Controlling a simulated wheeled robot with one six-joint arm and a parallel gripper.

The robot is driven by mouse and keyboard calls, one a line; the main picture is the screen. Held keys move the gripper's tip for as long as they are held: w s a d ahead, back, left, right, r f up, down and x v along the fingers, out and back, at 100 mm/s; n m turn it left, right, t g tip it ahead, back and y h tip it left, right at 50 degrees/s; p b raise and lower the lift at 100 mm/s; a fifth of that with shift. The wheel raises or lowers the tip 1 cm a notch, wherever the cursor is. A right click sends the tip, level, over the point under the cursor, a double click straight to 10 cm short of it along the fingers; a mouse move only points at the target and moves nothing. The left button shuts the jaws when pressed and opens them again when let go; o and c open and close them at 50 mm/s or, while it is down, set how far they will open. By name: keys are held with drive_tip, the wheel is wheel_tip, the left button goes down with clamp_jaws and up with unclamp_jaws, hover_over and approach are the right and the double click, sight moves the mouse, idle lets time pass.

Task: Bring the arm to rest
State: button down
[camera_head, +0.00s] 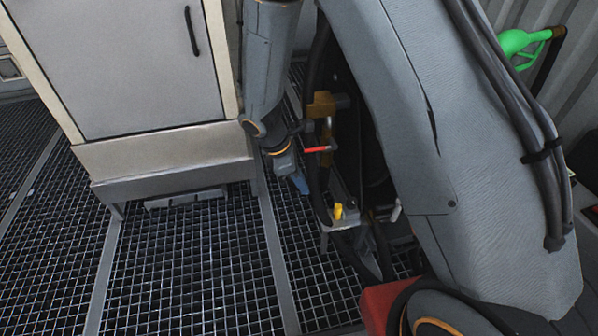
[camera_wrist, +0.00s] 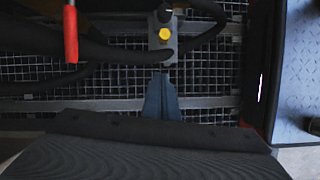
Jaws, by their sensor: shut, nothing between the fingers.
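My gripper (camera_head: 301,186) hangs at the lower end of my forearm, left of the large grey upper arm link in the head view. Its narrow blue fingers are shut with nothing between them and point down. In the wrist view the shut fingers (camera_wrist: 161,90) show as a blue-grey taper near the middle, below a grey fitting with a yellow knob (camera_wrist: 164,34). The arm is bent, with the forearm hanging steeply down. The gripper appears apart from the equipment beside it, though the exact gap cannot be told.
A red handle (camera_head: 318,149) and a yellow knob (camera_head: 338,211) are close right of the gripper. The red handle also shows in the wrist view (camera_wrist: 70,35). A grey cabinet (camera_head: 130,60) stands left. A green fuel nozzle (camera_head: 520,42) is upper right. Grated floor (camera_head: 190,270) lies clear at lower left.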

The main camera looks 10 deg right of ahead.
drive_tip(key=s+a+r+m+y, duration=0.3)
drive_tip(key=s+a+r+m, duration=0.25)
drive_tip(key=s+r, duration=0.75)
drive_tip(key=s+a+r+m+y, duration=0.3)
drive_tip(key=s+a+r+m, duration=0.3)
drive_tip(key=s+r, duration=0.75)
drive_tip(key=d+r+m+p, duration=0.1)
drive_tip(key=d+r+p, duration=0.5)
drive_tip(key=r+p, duration=0.3)
drive_tip(key=d+r+m+h+p, duration=0.1)
drive_tip(key=d+r+p, duration=0.6)
drive_tip(key=p, duration=0.9)
drive_tip(key=d+r+m+p, duration=0.3)
drive_tip(key=d+r+p, duration=0.3)
drive_tip(key=r+p, duration=0.6)
drive_tip(key=shift+s+d+r+h+p, duration=0.2)
drive_tip(key=shift+h+p, duration=0.1)
drive_tip(key=shift+p, duration=0.15)
drive_tip(key=shift+m, duration=0.25)
